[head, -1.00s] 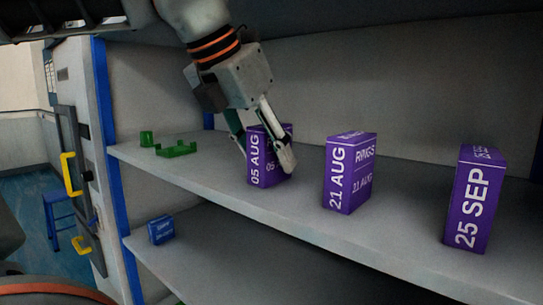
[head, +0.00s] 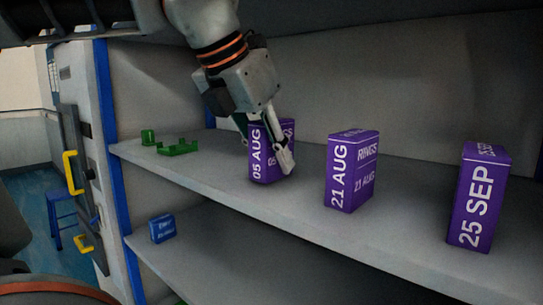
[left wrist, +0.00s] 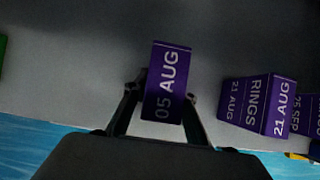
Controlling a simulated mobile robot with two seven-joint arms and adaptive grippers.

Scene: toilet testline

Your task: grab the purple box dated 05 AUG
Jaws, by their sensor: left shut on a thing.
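The purple box dated 05 AUG (head: 257,165) stands upright on the upper shelf in the head view. My left gripper (head: 268,152) comes down from above and is shut on it, one finger on its right side, the other mostly hidden behind the box. In the left wrist view the 05 AUG box (left wrist: 168,75) sits between the two fingers (left wrist: 160,100), its date readable. My right gripper is not in view.
A purple 21 AUG box (head: 340,180) and a purple 25 SEP box (head: 474,215) stand to the right on the same shelf (head: 300,205). Green pieces (head: 178,147) lie to the left. A blue box (head: 162,229) is on the lower shelf.

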